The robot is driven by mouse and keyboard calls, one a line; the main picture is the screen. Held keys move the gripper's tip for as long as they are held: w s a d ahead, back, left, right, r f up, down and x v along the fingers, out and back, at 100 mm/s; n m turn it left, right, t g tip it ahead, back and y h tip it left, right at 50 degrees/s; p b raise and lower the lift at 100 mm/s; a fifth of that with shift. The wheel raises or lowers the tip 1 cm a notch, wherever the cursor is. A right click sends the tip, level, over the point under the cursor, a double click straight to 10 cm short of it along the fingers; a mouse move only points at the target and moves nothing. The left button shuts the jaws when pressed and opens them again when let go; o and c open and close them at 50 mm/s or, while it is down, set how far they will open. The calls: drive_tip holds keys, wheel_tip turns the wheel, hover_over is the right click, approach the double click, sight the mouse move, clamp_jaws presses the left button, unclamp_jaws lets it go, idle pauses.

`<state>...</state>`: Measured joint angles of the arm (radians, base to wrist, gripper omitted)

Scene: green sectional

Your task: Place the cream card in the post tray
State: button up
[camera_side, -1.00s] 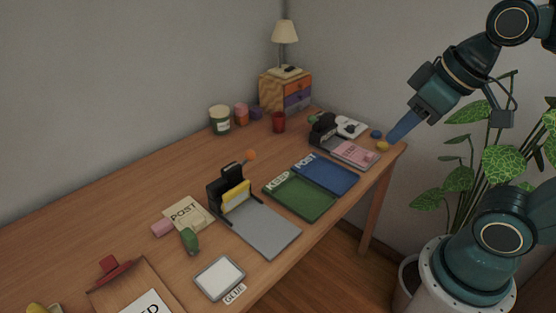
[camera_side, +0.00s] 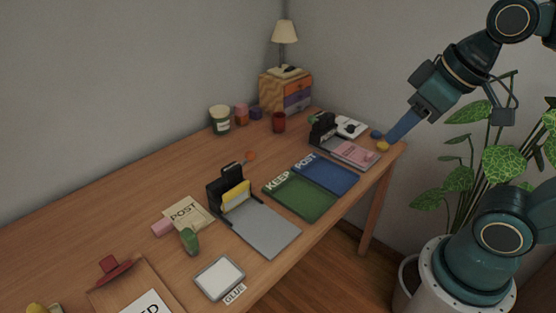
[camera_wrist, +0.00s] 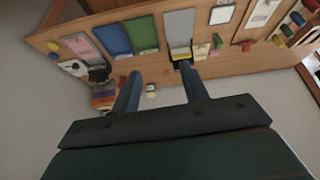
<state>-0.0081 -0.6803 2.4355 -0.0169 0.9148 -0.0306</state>
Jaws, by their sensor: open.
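The cream card (camera_side: 188,213), printed POST, lies on the table left of a black stand; it also shows in the wrist view (camera_wrist: 200,51). The post tray (camera_side: 328,175) is blue, labelled POST, with nothing seen in it; it also shows in the wrist view (camera_wrist: 112,40). My gripper (camera_side: 389,140) hangs in the air by the table's far right corner, well away from the card. In the wrist view my gripper (camera_wrist: 160,69) has its two fingers wide apart with nothing between them.
The green KEEP tray (camera_side: 300,197) adjoins the post tray. A black stand (camera_side: 228,187) with a yellow card has a grey plate (camera_side: 262,230) in front. A pink block (camera_side: 162,228) and a green object (camera_side: 190,240) lie close to the cream card. Another black holder (camera_side: 323,128) stands at the right.

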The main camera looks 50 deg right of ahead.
drive_tip(key=w+a+r+n+g+y, duration=0.1)
drive_tip(key=w+a+n, duration=0.2)
drive_tip(key=w, duration=0.7)
drive_tip(key=w+a+r+n+g, duration=0.2)
drive_tip(key=w+a+n, duration=0.15)
drive_tip(key=w, duration=0.75)
drive_tip(key=w+a+f+n+g, duration=0.2)
drive_tip(key=w+a+f+n, duration=0.3)
drive_tip(key=w+f, duration=0.55)
drive_tip(key=w+a+f+n, duration=0.2)
drive_tip(key=w+f, duration=0.1)
drive_tip(key=f, duration=0.4)
drive_tip(key=w+a+f+n+g, duration=0.1)
drive_tip(key=w+a+f+n, duration=0.1)
drive_tip(key=f, duration=0.5)
drive_tip(key=w+a+f+n+g, duration=0.1)
drive_tip(key=w+a+f+n, duration=0.1)
drive_tip(key=f, duration=0.5)
drive_tip(key=shift+w+a+f+n, duration=0.35)
drive_tip(key=shift+w+a, duration=0.55)
drive_tip(key=shift+w, duration=0.25)
drive_tip(key=shift+s+f, duration=0.1)
drive_tip(key=shift+f, duration=0.45)
